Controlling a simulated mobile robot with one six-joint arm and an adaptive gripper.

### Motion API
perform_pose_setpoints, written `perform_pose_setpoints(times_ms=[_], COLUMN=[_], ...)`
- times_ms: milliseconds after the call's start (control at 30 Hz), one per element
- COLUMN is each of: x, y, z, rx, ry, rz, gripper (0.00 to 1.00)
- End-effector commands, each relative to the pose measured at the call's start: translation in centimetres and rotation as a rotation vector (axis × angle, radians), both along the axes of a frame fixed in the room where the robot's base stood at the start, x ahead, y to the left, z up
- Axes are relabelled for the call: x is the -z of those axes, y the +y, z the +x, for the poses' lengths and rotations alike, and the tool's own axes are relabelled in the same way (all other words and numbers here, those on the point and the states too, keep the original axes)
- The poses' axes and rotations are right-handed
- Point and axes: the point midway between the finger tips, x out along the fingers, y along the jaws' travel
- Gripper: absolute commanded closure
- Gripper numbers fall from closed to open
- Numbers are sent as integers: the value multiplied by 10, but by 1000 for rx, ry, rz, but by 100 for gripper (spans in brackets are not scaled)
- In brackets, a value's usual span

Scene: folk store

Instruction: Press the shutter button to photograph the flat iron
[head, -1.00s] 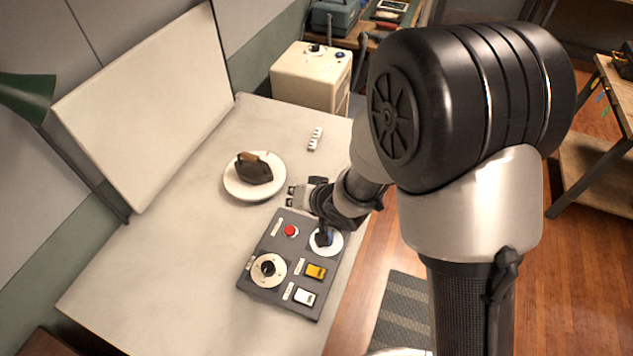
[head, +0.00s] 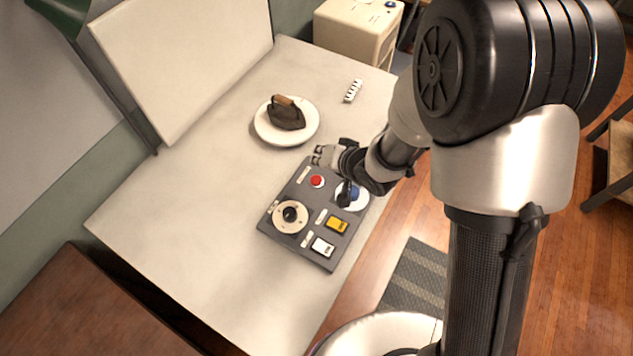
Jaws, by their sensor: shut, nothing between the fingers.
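The flat iron (head: 287,113), dark with a brown handle, stands on a round white plate (head: 262,129) on the table. In front of it is a dark grey control panel (head: 268,224). The panel carries a red button (head: 317,181), a blue button (head: 354,191) on a white disc, a black knob (head: 291,214) on a cream disc, a yellow switch (head: 338,225) and a white switch (head: 322,246). Their labels are too small to read. My gripper (head: 317,155) is shut and empty, above the panel's far edge, beyond the red button. My wrist partly covers the blue button's disc.
A white backdrop board (head: 185,55) stands along the table's far left side, with a green lamp shade (head: 62,10) beside it. A small white strip (head: 353,91) lies behind my gripper. A cream cabinet (head: 355,30) stands beyond the table. The table's left part is clear.

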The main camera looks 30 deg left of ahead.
Motion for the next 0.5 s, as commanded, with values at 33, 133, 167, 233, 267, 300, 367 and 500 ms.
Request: perform_pose_setpoints(times_ms=[33,133,167,233,267,300,367,500], x=[14,29,33,43,46,50,55,60], y=[0,0,0,0,0,0,0,0], z=[0,0,0,0,0,0,0,0], rx=[0,0,0,1,0,1,0,-1], ry=[0,0,0,1,2,1,1,1], rz=[0,0,0,-1,-1,-1,0,0], gripper=[100,100,100,100,100,100,100,100])
